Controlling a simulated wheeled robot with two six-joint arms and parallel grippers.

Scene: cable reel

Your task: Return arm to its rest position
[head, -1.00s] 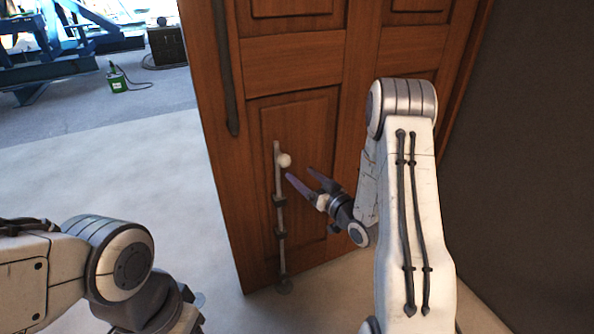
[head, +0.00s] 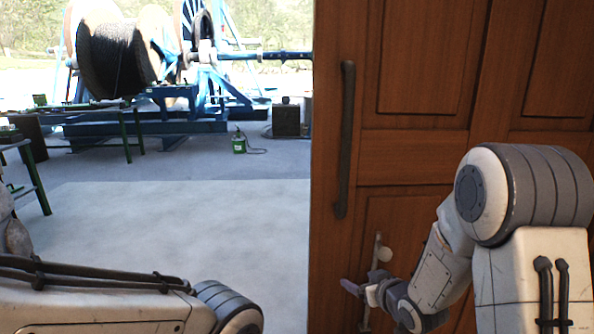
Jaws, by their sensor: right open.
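My right arm shows at the right of the head view, in front of a brown wooden door. Its gripper (head: 356,289) is open and empty, near a thin metal rod with a pale round knob (head: 384,253) on the lower part of the door (head: 400,158). Whether the fingers touch the rod cannot be told. My left arm shows at the lower left; its gripper is out of view. The door carries a long dark vertical handle (head: 346,140).
Left of the door, the pale floor (head: 190,240) is open. Beyond it stand a large dark cable reel (head: 108,58) on a blue frame, a green can (head: 239,144) with a hose, a dark box (head: 287,117) and green-legged tables (head: 38,180).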

